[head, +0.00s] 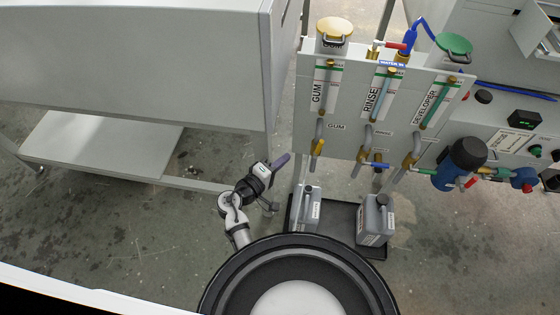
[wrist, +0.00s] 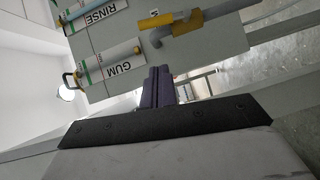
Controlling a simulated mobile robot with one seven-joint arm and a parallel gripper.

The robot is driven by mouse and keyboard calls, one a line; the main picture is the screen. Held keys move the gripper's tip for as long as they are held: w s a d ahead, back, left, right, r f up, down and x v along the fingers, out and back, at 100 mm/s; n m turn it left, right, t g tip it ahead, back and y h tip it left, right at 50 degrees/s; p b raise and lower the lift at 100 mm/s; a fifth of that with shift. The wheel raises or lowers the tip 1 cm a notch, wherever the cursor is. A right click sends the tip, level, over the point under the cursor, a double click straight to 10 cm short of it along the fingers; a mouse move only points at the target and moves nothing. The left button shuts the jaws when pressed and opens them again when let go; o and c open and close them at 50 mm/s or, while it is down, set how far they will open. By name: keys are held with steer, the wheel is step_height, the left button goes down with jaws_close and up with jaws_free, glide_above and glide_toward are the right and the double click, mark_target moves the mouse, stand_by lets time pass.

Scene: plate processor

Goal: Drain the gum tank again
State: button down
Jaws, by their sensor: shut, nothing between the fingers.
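The gum tank shows in the head view as a yellow lid (head: 335,28) above a sight tube (head: 322,88) labelled GUM. Below it hangs a grey drain pipe with a yellow-handled valve (head: 318,147). The handle looks roughly in line with the pipe. The wrist view shows the GUM tube (wrist: 112,65) and a yellow handle (wrist: 157,19) beside a brass fitting. My gripper (head: 282,161), with purple fingers, is left of and slightly below the gum valve, apart from it. In the wrist view its fingers (wrist: 158,85) are together and empty. Liquid level is unclear.
A grey canister (head: 305,210) stands under the gum pipe, and another (head: 375,220) to its right, both on a black tray (head: 343,214). The rinse valve (head: 377,161) is right of the gum valve. A grey cabinet (head: 140,70) is at left. Open floor lies between.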

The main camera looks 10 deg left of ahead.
steer(key=w+d+f+p, duration=0.1)
steer(key=w+d+p, duration=0.1)
steer(key=w+d, duration=0.4)
steer(key=shift+d, duration=0.55)
steer(key=shift+d, duration=0.1)
steer(key=shift+d+r+m+y, duration=0.1)
steer(key=shift+d+m+y, duration=0.05)
steer(key=shift+m+y, duration=0.15)
